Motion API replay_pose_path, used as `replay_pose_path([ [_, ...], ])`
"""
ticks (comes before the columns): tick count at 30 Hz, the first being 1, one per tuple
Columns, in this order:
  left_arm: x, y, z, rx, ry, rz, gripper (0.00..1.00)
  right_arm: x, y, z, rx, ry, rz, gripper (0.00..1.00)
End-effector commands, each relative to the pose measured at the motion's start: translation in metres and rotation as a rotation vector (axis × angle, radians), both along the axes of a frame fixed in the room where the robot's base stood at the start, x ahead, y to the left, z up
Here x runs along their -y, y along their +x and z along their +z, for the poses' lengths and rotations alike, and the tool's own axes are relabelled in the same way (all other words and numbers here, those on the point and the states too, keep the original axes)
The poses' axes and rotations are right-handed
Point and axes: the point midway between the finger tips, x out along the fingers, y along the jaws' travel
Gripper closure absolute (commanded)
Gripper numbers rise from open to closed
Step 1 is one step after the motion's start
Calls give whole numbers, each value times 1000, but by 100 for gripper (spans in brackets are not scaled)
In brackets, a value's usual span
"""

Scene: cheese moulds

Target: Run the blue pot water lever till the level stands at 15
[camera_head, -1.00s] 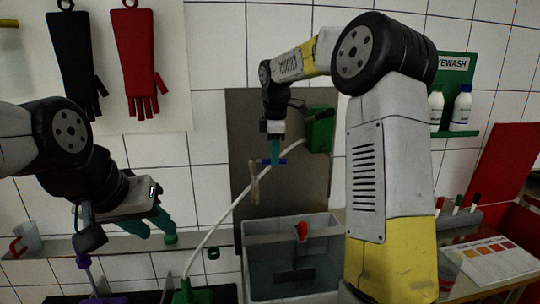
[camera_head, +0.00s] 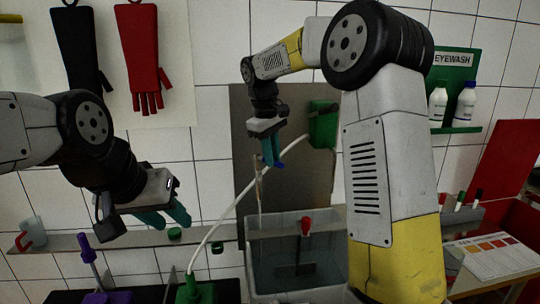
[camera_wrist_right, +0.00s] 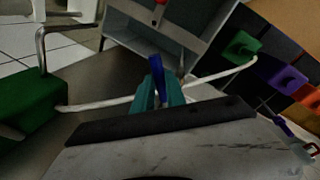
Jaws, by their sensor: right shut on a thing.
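The blue lever (camera_head: 279,165) sits on a tap in front of the grey panel and points downward. My right gripper (camera_head: 271,150) is shut on it; the blue lever (camera_wrist_right: 156,66) also stands up between the teal fingers (camera_wrist_right: 157,92) in the right wrist view. The tan spout (camera_head: 258,168) hangs beside it, and a thin pale line like a water stream runs from it toward the grey basin (camera_head: 256,262). I cannot read a water level or any scale marks. My left gripper (camera_head: 164,217) is open and empty at the left, above the shelf.
A red knob (camera_head: 306,225) is at the basin. A white hose (camera_head: 235,200) runs from a green box (camera_head: 323,124) to a green block (camera_head: 195,292). A purple-handled item (camera_head: 87,250) stands at lower left. My right arm covers the view right of the basin.

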Motion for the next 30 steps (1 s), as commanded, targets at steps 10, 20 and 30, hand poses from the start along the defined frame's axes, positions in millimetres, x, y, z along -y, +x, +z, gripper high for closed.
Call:
replay_pose_path([
  [10,0,0,0,0,0,0,64,-3,-2,2,5,2,-63,100],
  [20,0,0,0,0,0,0,64,-4,-2,2,5,2,-64,100],
  [30,0,0,0,0,0,0,64,-3,-2,1,3,1,-64,62],
])
